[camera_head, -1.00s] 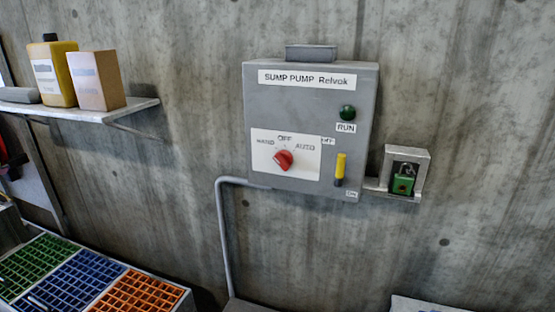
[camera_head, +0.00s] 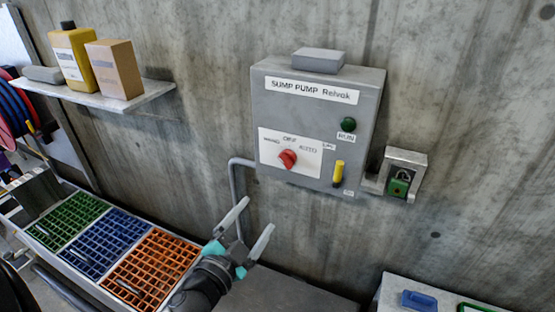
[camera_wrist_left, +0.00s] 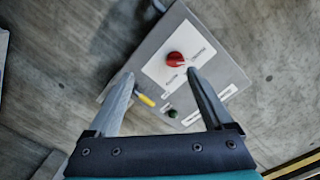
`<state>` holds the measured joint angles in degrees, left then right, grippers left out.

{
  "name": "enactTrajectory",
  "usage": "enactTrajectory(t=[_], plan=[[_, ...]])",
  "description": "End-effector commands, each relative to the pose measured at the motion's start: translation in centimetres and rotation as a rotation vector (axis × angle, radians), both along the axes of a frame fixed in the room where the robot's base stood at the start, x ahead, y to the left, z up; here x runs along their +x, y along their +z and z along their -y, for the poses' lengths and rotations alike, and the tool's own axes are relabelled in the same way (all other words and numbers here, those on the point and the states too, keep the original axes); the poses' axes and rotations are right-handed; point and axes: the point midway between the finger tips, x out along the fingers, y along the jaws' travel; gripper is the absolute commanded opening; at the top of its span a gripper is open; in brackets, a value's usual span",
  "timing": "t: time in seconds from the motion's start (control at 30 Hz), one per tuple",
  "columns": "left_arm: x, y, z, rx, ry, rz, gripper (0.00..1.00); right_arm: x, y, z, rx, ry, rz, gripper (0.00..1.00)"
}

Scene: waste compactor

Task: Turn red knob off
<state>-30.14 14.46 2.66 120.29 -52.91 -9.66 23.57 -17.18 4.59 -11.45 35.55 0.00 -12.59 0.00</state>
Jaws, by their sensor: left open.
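The red knob (camera_head: 287,159) sits on a white plate marked HAND, OFF and AUTO on the front of the grey sump pump box (camera_head: 359,117). The exact position its pointer shows is too small to tell. My left gripper (camera_head: 254,222) is open and empty, below and a little left of the knob, apart from the box. In the left wrist view the red knob (camera_wrist_left: 175,59) lies ahead, beyond the two spread fingers (camera_wrist_left: 163,85), and nothing is between them. My right gripper is not in view.
A yellow lever (camera_head: 338,172) and a green RUN light (camera_head: 348,124) are on the box. A green padlock (camera_head: 398,187) hangs in a bracket at right. A conduit (camera_head: 236,190) runs down at left. Coloured grid bins (camera_head: 150,268) stand lower left; a shelf (camera_head: 140,96) is upper left.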

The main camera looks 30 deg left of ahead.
Motion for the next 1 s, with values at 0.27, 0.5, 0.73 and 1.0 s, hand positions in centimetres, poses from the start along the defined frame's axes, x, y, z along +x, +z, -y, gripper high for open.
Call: enactTrajectory(t=[0.27,0.5,0.73,1.0], plan=[[0.4,4.1,0.3,0.033,-0.013,0.07,0.85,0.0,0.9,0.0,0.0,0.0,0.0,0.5],[3.2,4.2,0.1,0.033,-0.012,0.07,0.85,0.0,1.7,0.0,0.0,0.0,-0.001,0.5],[6.5,4.1,-0.1,0.033,-0.012,0.07,0.85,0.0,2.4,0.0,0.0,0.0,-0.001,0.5],[10.5,4.1,-0.4,0.032,-0.011,0.069,0.85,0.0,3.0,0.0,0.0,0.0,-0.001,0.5]])
